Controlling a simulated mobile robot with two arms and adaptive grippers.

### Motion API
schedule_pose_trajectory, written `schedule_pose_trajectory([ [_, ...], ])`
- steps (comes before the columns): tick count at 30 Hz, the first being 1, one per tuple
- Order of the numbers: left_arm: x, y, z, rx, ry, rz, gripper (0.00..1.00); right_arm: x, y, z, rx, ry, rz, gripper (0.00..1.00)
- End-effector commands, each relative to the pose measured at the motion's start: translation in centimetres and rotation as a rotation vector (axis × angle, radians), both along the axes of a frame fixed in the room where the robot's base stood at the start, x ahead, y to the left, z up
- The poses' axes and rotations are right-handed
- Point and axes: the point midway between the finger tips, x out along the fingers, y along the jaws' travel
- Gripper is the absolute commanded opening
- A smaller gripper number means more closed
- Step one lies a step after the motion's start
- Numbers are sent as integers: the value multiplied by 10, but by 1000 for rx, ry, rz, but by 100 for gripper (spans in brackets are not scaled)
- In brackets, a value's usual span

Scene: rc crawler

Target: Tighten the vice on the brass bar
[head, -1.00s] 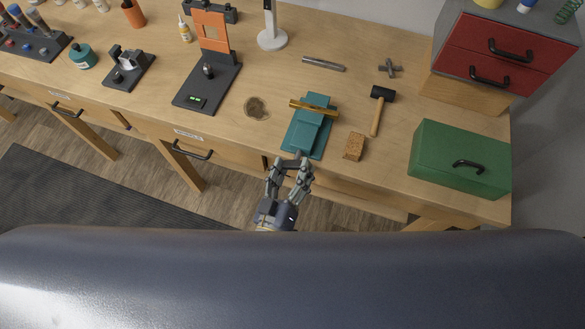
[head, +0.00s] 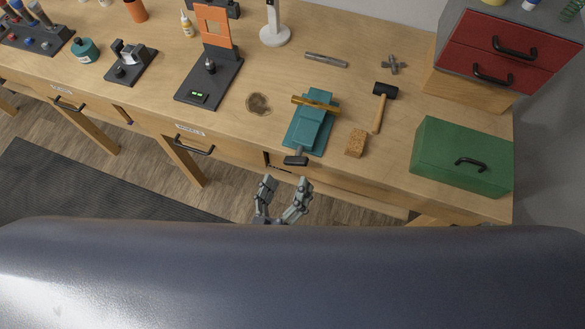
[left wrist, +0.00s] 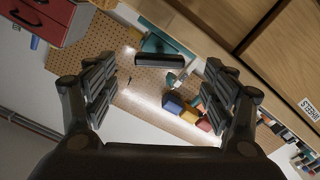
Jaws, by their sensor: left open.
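The teal vice (head: 306,132) stands near the front edge of the wooden workbench. The brass bar (head: 317,103) lies across it at the jaw end; whether the jaws press on it is too small to tell. The vice's dark handle (head: 295,160) sticks out at the front edge. My left gripper (head: 284,186) is open and empty, in front of the bench and apart from the handle. In the left wrist view the handle (left wrist: 175,61) shows as a dark bar beyond the parted fingers (left wrist: 160,88), with part of the teal vice (left wrist: 153,43) behind it. My right gripper is not in view.
A cork-coloured block (head: 356,143) and a black-headed mallet (head: 381,105) lie right of the vice. A green toolbox (head: 462,157) stands farther right. A round brown stain (head: 258,104) is left of the vice. Drawer handles (head: 193,148) project from the bench front.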

Motion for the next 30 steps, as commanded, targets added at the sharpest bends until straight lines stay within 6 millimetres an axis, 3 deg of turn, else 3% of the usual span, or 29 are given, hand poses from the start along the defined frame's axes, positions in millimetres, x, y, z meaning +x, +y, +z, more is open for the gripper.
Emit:
schedule_pose_trajectory([
  [3, -26, 8, -1, 1, 5, -2, 77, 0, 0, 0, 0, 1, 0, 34],
  [10, -56, 18, 0, 1, 1, -1, 77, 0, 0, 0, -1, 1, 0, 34],
  [30, -62, 20, 0, 0, 0, 0, 77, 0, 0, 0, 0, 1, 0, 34],
])
